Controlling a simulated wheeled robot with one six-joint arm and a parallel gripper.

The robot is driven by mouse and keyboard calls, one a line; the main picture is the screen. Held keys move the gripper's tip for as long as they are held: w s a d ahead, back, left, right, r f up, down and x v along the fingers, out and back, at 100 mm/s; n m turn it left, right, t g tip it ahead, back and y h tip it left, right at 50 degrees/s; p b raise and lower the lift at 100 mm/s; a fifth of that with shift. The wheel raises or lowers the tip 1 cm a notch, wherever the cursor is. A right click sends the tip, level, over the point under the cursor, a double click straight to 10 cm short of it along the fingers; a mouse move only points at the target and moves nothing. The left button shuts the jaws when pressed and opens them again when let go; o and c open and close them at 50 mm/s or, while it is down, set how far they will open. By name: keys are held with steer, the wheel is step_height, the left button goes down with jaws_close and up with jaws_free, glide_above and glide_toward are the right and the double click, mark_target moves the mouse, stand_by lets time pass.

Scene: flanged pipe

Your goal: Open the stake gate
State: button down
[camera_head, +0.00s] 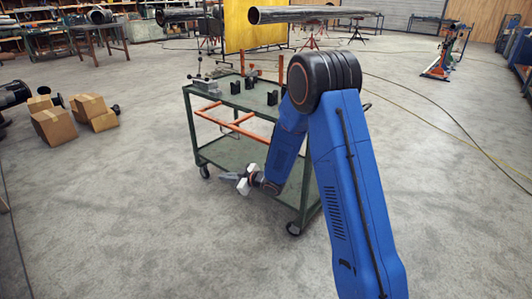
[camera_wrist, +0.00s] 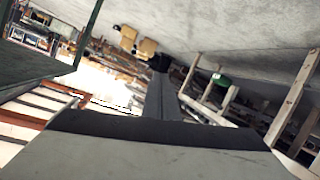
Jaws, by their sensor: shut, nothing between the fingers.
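The green cart (camera_head: 228,99) stands in the middle of the head view. An orange tubular frame, which looks like the stake gate (camera_head: 229,126), shows at the cart's near left side, between the top and the lower shelf. I cannot tell how it is fastened. My gripper (camera_head: 240,181) is low beside the cart's near side, below the orange bars and apart from them. Its fingers are shut and empty. In the wrist view the closed dark fingers (camera_wrist: 166,95) point away from the camera. A green cart post (camera_wrist: 88,33) shows at upper left there.
Dark blocks and a grey fixture stand on the cart top, with orange upright stakes (camera_head: 281,69). A long metal pipe (camera_head: 310,14) is above and behind. Cardboard boxes (camera_head: 54,125) lie on the floor at left.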

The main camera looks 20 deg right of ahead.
steer(key=s+d+f+n+g+h, duration=0.1)
steer(key=s+f+n+g+h, duration=0.4)
steer(key=s+f+n+h, duration=0.4)
steer(key=s+d+r+n+t+h, duration=0.2)
steer(key=d+r+h, duration=0.2)
steer(key=r+h, duration=0.5)
steer(key=s+d+r+n+t+h, duration=0.1)
steer(key=s+d+r+n+h, duration=0.2)
steer(key=r, duration=1.1)
steer(key=w+d+f+m+h, duration=0.1)
steer(key=w+d+f, duration=0.2)
steer(key=w+d, duration=0.45)
steer(key=shift+s+d+r, duration=0.1)
steer(key=shift+s+r, duration=0.1)
steer(key=shift+r, duration=0.45)
steer(key=shift+s+d+r, duration=0.1)
steer(key=shift+s+r, duration=0.05)
steer(key=shift+r, duration=0.5)
steer(key=shift+s+r, duration=0.2)
steer(key=shift+r, duration=0.45)
